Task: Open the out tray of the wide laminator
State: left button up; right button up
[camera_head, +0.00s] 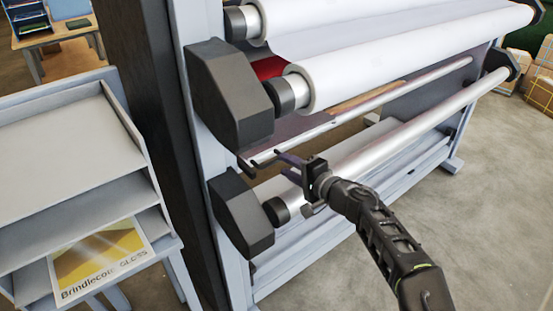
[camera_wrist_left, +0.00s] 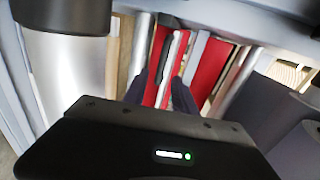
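The wide laminator (camera_head: 196,110) is a large pale frame with dark end housings, white film rolls (camera_head: 400,45) above and a silver roller (camera_head: 410,130) below. A thin pale bar (camera_head: 400,95) runs lengthwise between them. I cannot tell for sure which part is the out tray. My left gripper (camera_head: 281,164) is at the near end of the bar, above the silver roller's near end. In the left wrist view its two dark fingers (camera_wrist_left: 161,92) are apart, with a pale bar (camera_wrist_left: 172,65) and red surface beyond them. Contact is not clear. My right gripper is not in view.
Dark end housings (camera_head: 240,212) stand close to my left gripper. A desk (camera_head: 55,33) is behind. Patterned boxes (camera_head: 540,92) stand at far right. The floor at lower right is clear.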

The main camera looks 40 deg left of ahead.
aim_at(278, 161)
pick_arm(q)
jog(key=x, duration=0.5)
jog(key=shift+w+a+p, duration=0.1)
jog(key=shift+a+p, duration=0.1)
jog(key=shift+p, duration=0.2)
grip_shut()
jog(key=shift+f, duration=0.1)
dwell(0.9)
